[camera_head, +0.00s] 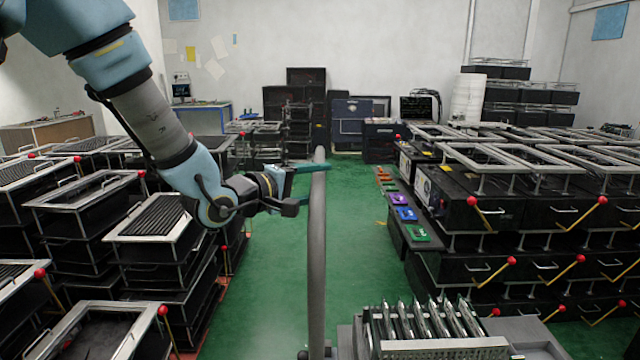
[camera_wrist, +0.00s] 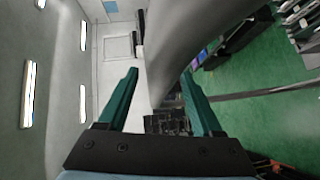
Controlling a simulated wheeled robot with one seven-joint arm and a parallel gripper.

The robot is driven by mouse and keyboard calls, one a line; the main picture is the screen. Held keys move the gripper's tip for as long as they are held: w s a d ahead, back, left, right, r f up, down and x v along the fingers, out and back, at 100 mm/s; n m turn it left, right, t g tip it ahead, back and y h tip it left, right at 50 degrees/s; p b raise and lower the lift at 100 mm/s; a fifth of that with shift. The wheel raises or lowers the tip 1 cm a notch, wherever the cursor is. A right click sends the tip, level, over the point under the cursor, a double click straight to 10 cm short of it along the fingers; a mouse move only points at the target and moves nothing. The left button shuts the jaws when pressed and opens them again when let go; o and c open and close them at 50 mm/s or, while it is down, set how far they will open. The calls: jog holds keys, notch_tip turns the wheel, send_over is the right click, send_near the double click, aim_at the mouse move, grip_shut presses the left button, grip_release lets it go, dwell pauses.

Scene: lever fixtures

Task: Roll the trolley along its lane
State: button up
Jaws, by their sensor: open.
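The trolley (camera_head: 430,346) is partly in view at the bottom of the head view, a grey body carrying a rack of slanted metal pieces. A tall grey curved bar (camera_head: 317,265) stands beside its left side and appears to be its handle. My gripper (camera_head: 312,184) is open at the upper part of this bar. In the wrist view, the grey bar (camera_wrist: 185,50) passes between the two green fingers of my gripper (camera_wrist: 160,72), closer to the right finger. I cannot tell whether either finger touches it. The trolley's wheels are hidden.
A green floor lane (camera_head: 365,265) runs ahead to dark cabinets (camera_head: 350,125) at the back wall. Stacked black units (camera_head: 150,235) with red-knobbed levers line the left side. More stacked units (camera_head: 530,195) line the right, with coloured trays (camera_head: 405,213) along their edge.

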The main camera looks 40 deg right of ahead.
jog(key=s+a+r, duration=0.1)
jog(key=a, duration=0.8)
jog(key=shift+a+r+b, duration=0.15)
jog(key=shift+a+b, duration=0.15)
jog(key=shift+b, duration=0.05)
